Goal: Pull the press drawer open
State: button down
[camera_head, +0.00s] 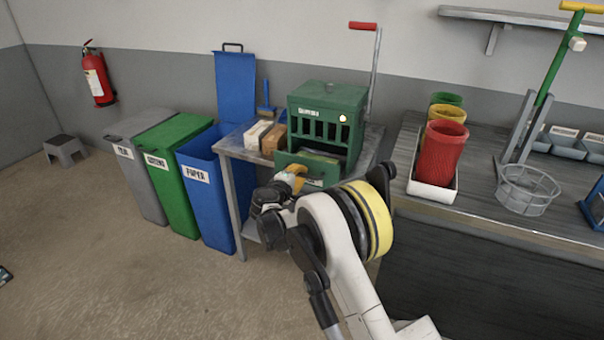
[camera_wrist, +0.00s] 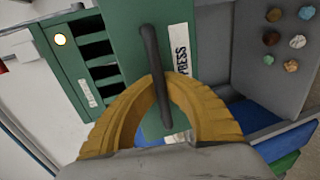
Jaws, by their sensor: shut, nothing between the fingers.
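The green press (camera_head: 338,102) stands on a small grey table in the head view. Its drawer (camera_head: 318,172) sticks out at the front, and I can see a little of its inside. In the wrist view the green drawer front (camera_wrist: 190,22) carries a PRESS label and a dark bar handle (camera_wrist: 150,50). My gripper (camera_wrist: 163,78) has its yellow fingers shut, arching together at the handle. The handle crosses where the fingertips meet; I cannot tell whether they touch it. In the head view my gripper (camera_head: 294,172) is at the drawer front, partly hiding it.
A blue paper bin (camera_head: 208,190), a green bin (camera_head: 172,178) and a grey bin (camera_head: 138,170) stand left of the table. Small boxes (camera_head: 258,134) sit beside the press. A workbench (camera_head: 480,215) with red, yellow and green cups is at right.

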jog(key=shift+r, duration=0.1)
jog(key=c, duration=1.5)
grip_release()
jog(key=shift+o, duration=0.2)
jog(key=v, duration=1.2)
